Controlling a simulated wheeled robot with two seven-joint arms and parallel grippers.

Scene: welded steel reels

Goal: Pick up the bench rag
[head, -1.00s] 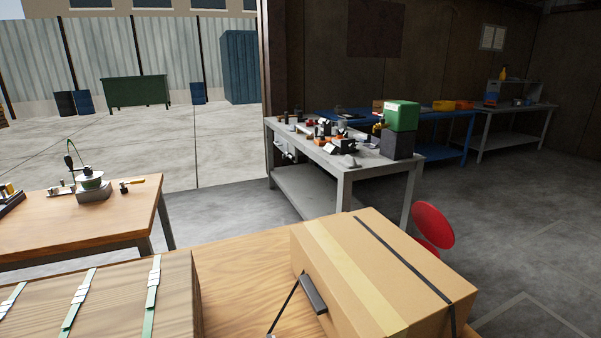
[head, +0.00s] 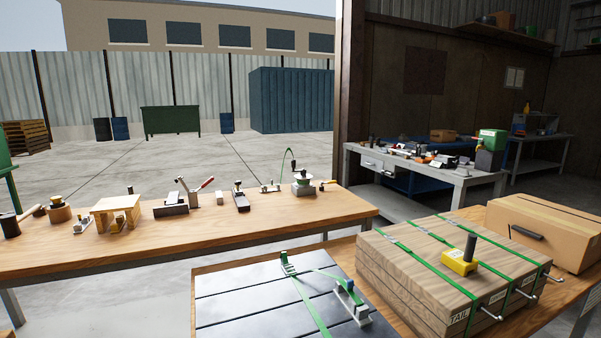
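I cannot make out a bench rag for certain in the head view. The grey steel bench (head: 425,168) at the right carries several small items, too small to tell whether a rag is among them. The wooden bench (head: 250,222) at the left holds several hand tools and fixtures, and no cloth is plain on it. Neither of my grippers is in view.
Close in front, a wooden table holds a dark slatted plate (head: 245,300) with green straps, a strapped wooden crate (head: 420,275) with a yellow tool (head: 460,261) on it, and a cardboard box (head: 555,230). Concrete floor (head: 240,165) lies open beyond the benches.

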